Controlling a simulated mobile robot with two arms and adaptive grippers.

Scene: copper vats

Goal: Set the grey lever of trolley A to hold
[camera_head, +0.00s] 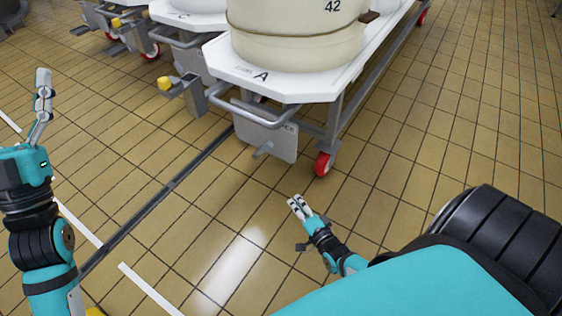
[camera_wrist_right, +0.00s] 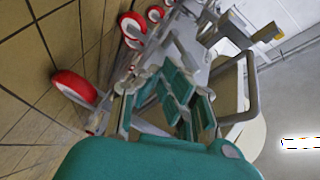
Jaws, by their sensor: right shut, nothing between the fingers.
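Trolley A (camera_head: 225,60) is white-topped with a grey frame and bears a large cream vat (camera_head: 285,40) marked 42. On its near end, below the grey handle bar, hangs a grey plate (camera_head: 285,140) with small lettering I cannot read. A short grey lever (camera_head: 264,149) sticks out at the plate's lower part. My right gripper (camera_head: 297,203) is shut and empty, in front of the trolley and below the lever in the picture, apart from it. Its fingers also show in the right wrist view (camera_wrist_right: 168,75). My left gripper (camera_head: 43,80) points up at the far left, apart from everything.
A red-rimmed wheel (camera_head: 324,164) stands under trolley A's near corner. Trolley C (camera_head: 185,22) stands to its left, with a yellow-knobbed grey post (camera_head: 166,84) between them. A dark floor channel (camera_head: 165,190) runs across the tiles. The tiled floor at right is clear.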

